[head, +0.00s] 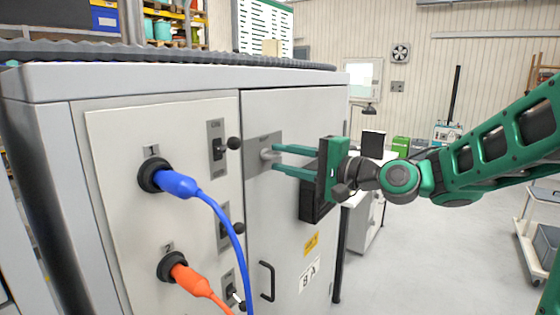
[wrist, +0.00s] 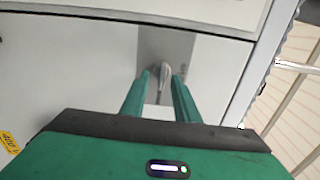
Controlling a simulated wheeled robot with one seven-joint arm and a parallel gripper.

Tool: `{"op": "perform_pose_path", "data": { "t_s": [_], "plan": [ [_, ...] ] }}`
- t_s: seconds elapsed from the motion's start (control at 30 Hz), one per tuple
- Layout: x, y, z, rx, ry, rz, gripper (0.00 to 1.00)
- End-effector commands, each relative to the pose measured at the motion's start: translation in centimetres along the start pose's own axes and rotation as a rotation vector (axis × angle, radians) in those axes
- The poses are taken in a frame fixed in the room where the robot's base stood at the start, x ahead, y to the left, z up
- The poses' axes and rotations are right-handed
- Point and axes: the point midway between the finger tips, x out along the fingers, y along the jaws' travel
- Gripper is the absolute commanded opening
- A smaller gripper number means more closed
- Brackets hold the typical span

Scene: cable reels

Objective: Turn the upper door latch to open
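The upper door latch (head: 266,154) is a small grey handle on a darker square plate, near the top left of the light grey cabinet door (head: 300,115). My green gripper (head: 276,160) reaches in from the right, its two long fingers pointing at the latch. In the wrist view the latch (wrist: 163,79) stands between the fingertips (wrist: 161,76), with a visible gap to at least one side. The fingers are apart and do not look closed on it. Whether either finger touches the latch cannot be told. The door looks shut.
A black pull handle (head: 267,281) sits lower on the door. Left of it, a panel carries black-knobbed switches (head: 218,148), a blue plug (head: 178,184) and an orange plug (head: 185,277) with hanging cables. A desk (head: 363,210) stands behind right. Open floor lies to the right.

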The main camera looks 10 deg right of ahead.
Motion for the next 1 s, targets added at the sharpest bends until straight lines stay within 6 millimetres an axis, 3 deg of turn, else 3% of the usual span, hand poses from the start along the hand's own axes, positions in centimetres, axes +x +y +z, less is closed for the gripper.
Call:
{"op": "perform_pose_path", "data": {
  "t_s": [0.3, 0.5, 0.7, 1.0],
  "plan": [
    [-5.8, 0.1, -0.3, 0.001, 0.008, 0.0, 0.28],
    [-8.6, 0.1, -0.2, 0.001, 0.006, 0.001, 0.28],
    [-9.6, 0.1, -0.2, 0.0, 0.004, 0.001, 0.28],
    [-9.7, 0.1, -0.1, 0.0, 0.003, 0.001, 0.28]
  ]
}}
